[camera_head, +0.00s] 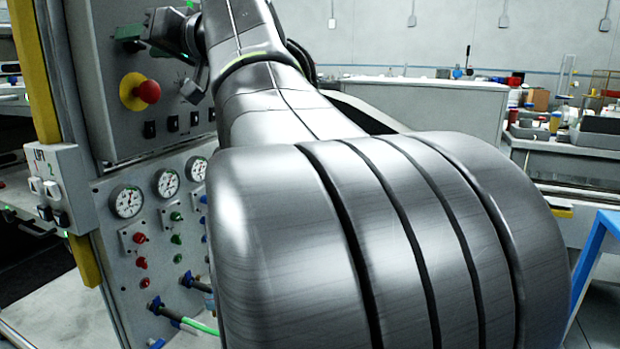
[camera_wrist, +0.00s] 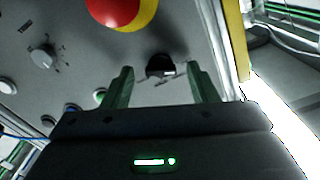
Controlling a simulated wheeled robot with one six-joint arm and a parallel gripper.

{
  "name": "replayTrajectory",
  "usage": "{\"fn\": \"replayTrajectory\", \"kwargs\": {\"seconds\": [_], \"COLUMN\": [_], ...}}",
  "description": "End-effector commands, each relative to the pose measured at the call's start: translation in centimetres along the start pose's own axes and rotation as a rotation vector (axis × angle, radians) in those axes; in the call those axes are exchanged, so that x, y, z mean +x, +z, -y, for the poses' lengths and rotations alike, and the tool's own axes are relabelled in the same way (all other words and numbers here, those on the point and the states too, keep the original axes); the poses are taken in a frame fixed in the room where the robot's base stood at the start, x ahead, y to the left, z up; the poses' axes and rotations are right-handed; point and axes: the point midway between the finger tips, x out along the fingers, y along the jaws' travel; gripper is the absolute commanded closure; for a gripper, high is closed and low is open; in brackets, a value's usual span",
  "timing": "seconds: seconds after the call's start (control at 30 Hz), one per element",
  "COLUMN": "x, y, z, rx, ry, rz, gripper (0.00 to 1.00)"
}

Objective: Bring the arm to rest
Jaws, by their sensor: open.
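My gripper (camera_wrist: 160,72) is open, its two green fingers apart and nothing held between them. In the head view my gripper (camera_head: 128,38) is at the upper left, close to the grey control panel (camera_head: 100,70). My large grey arm fills the middle and right of that view. In the wrist view a black switch (camera_wrist: 160,65) on the panel shows between the fingertips. I cannot tell whether the fingers touch the panel.
A red button (camera_head: 148,92) on a yellow base sticks out below my gripper. Gauges (camera_head: 127,201) and small coloured knobs sit lower down. A yellow post (camera_head: 38,80) stands at left. A cluttered bench (camera_head: 570,135) is at far right; a blue frame (camera_head: 595,250) is at lower right.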

Motion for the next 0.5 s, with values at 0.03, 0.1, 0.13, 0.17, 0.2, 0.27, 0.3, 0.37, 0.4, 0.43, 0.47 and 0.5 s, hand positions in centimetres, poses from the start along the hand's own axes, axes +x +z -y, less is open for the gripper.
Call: {"fn": "replayTrajectory", "kwargs": {"seconds": [0.03,0.1,0.13,0.17,0.2,0.27,0.3,0.37,0.4,0.43,0.47,0.5], "x": [0.12,0.18,0.18,0.18,0.17,0.16,0.16,0.12,0.05,-0.05,-0.19,-0.44], "y": [0.0,-0.01,-0.01,-0.01,-0.01,-0.02,-0.01,-0.02,-0.03,-0.03,-0.04,-0.06], "z": [0.03,0.03,0.03,0.03,0.03,0.03,0.03,0.02,0.02,0.01,0.0,0.0], "rx": [0.0,0.0,0.0,0.0,0.0,0.0,0.0,0.0,0.0,0.0,0.0,0.0], "ry": [-0.001,0.0,0.0,0.0,0.0,0.0,0.0,0.0,0.0,0.001,0.001,0.001], "rz": [0.0,0.0,-0.001,-0.001,-0.001,-0.001,-0.001,-0.001,-0.001,-0.001,-0.001,-0.001], "gripper": [0.47,0.47,0.47,0.47,0.47,0.47,0.47,0.47,0.47,0.47,0.47,0.47]}}
